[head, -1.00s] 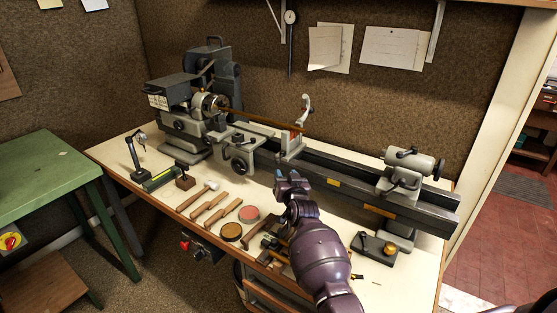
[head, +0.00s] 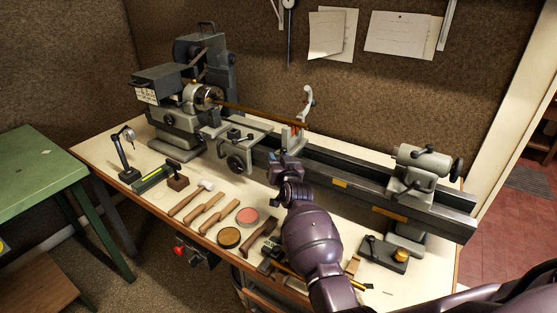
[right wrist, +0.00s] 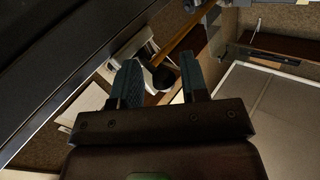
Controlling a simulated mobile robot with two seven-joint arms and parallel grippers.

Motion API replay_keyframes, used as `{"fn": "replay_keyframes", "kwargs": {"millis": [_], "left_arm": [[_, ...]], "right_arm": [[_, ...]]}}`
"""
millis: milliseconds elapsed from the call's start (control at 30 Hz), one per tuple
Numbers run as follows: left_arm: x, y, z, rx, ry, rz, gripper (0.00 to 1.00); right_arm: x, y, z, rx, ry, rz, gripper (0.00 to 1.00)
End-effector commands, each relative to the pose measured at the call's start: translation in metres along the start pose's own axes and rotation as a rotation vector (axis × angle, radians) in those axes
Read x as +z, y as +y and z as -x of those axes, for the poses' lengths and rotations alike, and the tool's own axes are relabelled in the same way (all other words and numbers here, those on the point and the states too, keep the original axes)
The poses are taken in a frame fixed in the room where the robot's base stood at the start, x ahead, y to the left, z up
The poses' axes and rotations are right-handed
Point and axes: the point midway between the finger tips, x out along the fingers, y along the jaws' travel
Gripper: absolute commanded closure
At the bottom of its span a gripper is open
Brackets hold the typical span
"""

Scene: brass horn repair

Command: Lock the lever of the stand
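I cannot make out for certain which part is the lever. My right gripper (head: 285,161) is in front of the bed, below and slightly left of the stand. In the right wrist view its two fingers (right wrist: 162,72) are apart. A dark round knob (right wrist: 164,78) shows between or beyond them; contact cannot be told. My left gripper is out of view.
The lathe headstock (head: 180,100) stands left, the tailstock (head: 422,168) right. Wooden-handled tools (head: 205,214), a red tin (head: 247,216) and a brown tin (head: 229,238) lie along the bench front. A dark block with a brass knob (head: 384,253) lies front right.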

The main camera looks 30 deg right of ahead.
Motion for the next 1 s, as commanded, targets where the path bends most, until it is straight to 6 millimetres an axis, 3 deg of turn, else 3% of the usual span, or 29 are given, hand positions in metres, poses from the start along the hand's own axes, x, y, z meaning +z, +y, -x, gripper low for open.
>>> {"fn": "replay_keyframes", "kwargs": {"millis": [33, 233, 633, 1000], "left_arm": [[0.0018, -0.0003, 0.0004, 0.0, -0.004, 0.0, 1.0], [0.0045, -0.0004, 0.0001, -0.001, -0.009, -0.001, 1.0], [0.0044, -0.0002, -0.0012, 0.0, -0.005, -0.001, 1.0], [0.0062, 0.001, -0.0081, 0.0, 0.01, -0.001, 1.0]], "right_arm": [[0.0, -0.0001, 0.0, 0.0, 0.0, 0.0, 0.67], [0.0, -0.0002, -0.0001, 0.0, 0.0, 0.0, 0.94], [-0.0022, 0.002, -0.0009, -0.018, 0.002, 0.006, 0.96], [-0.0055, 0.0072, 0.001, -0.139, -0.014, 0.008, 0.96]]}}
